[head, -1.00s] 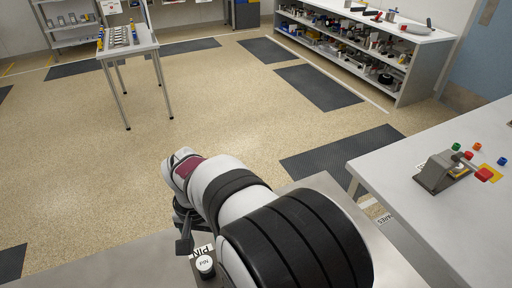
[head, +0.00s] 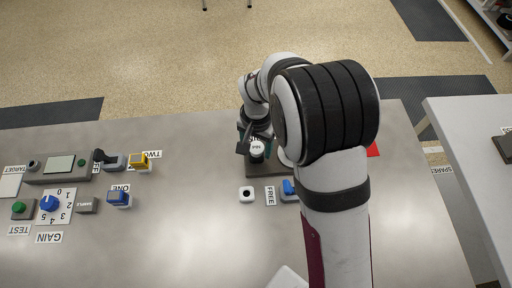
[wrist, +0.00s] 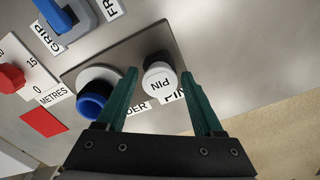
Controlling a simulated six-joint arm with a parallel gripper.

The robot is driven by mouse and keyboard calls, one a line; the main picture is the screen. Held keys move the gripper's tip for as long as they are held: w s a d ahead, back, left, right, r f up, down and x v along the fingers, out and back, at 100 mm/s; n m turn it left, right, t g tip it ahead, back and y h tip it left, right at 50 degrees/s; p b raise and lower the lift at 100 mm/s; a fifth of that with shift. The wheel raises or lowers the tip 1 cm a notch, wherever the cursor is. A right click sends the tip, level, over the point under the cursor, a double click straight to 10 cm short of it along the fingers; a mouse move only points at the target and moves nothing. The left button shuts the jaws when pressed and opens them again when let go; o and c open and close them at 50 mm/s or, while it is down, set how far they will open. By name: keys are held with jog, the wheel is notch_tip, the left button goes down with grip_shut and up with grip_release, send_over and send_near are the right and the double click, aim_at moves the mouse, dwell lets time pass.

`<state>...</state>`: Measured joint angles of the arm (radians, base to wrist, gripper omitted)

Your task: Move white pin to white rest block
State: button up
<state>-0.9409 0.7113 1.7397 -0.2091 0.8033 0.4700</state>
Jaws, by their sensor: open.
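The white pin (head: 257,147) has a round white top lettered PIN and stands upright at the dark plate (head: 255,169) near the table's far edge. In the wrist view the pin (wrist: 160,84) shows between the two green fingers of my gripper (wrist: 159,76), with small gaps on both sides. My gripper is open and points at the pin; its height relative to the pin top is hard to tell.
A blue ring in a white round base (wrist: 93,98) stands beside the pin. A blue switch (head: 289,187) is by the FREE label. A red knob (wrist: 11,77) and red patch (wrist: 45,121) lie beyond. Controls, including a blue GAIN knob (head: 48,203), fill the table's left. The middle table is clear.

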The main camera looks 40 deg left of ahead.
aim_at(256, 148)
grip_shut()
jog(key=shift+r, duration=0.7)
jog(key=shift+r, duration=1.55)
jog(key=s+d+r, duration=0.3)
jog(key=s+d, duration=0.2)
jog(key=s, duration=0.5)
jog(key=shift+r, duration=0.15)
